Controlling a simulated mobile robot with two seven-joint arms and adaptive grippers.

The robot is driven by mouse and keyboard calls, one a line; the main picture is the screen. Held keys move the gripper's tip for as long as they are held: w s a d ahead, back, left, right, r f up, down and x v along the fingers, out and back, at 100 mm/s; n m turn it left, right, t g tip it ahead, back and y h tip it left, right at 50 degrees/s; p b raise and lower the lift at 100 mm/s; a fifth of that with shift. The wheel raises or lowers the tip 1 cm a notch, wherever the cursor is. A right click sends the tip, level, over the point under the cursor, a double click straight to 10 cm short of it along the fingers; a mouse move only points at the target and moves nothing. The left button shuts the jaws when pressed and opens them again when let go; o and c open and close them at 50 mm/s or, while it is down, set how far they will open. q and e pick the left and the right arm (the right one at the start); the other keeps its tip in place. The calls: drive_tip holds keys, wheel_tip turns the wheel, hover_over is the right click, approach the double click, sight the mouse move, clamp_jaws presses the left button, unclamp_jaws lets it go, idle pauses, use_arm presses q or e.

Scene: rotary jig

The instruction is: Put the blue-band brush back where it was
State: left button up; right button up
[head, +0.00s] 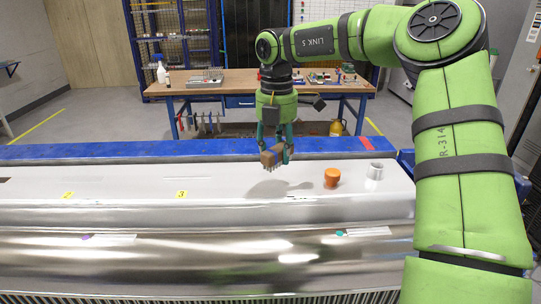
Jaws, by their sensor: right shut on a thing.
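My right gripper (275,150) reaches in from the right and points down above the pale work surface. It is shut on a brush (270,160) with a brown block-shaped body. The brush hangs above the surface with its shadow below it. I cannot make out a blue band on it at this size. My left gripper is not in view.
An orange cylinder (332,178) and a light metal cup (376,171) stand on the pale surface (120,182) to the right. Yellow number labels (181,194) lie along its front. A blue rail (90,152) runs behind. The surface's left part is mostly clear.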

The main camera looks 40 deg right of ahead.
sight(270, 177)
drive_tip(key=w+f, duration=0.1)
drive_tip(key=w+d+f+p, duration=0.1)
drive_tip(key=w, duration=0.1)
drive_tip(key=shift+w+d, duration=0.1)
drive_tip(key=shift+f+p, duration=0.35)
drive_tip(key=shift+p, duration=0.1)
wheel_tip(270, 177, down, 2)
drive_tip(key=shift+f+p, duration=0.2)
drive_tip(key=shift+p, duration=0.5)
drive_tip(key=shift+f, duration=0.6)
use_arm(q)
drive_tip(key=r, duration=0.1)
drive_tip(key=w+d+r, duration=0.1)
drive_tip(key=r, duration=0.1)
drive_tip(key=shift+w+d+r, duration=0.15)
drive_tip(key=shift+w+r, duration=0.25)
use_arm(e)
drive_tip(key=o, duration=1.1)
